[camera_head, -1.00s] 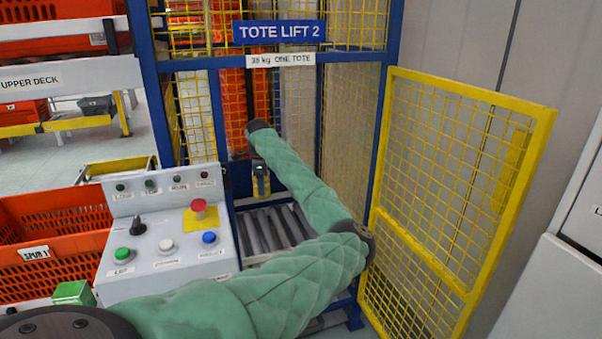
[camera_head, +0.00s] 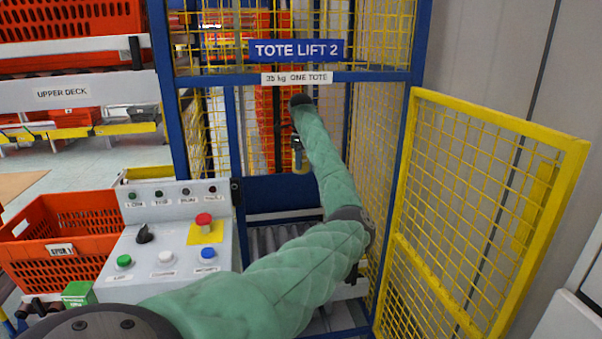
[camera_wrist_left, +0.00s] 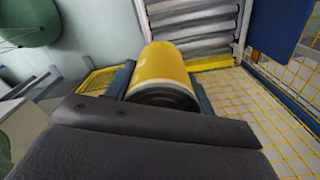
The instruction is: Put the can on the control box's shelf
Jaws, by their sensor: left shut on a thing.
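A yellow can (camera_wrist_left: 160,68) with a dark end is clamped between the two fingers of my left gripper (camera_wrist_left: 160,88) in the left wrist view. In the head view my left gripper (camera_head: 298,146) hangs at the end of the green-sleeved arm, in front of the tote lift's opening, with the can (camera_head: 301,165) small at its tip. The can is in the air above the rollers. The grey control box (camera_head: 185,235) stands left of it, with buttons and a red stop knob on its sloped top. I cannot make out its shelf clearly. My right gripper is out of view.
The blue-framed tote lift (camera_head: 180,130) has yellow mesh sides and rollers (camera_head: 268,238) inside. Its yellow mesh door (camera_head: 577,180) stands open at right. An orange tote (camera_head: 85,222) and a small green box (camera_head: 78,293) are left of the control box.

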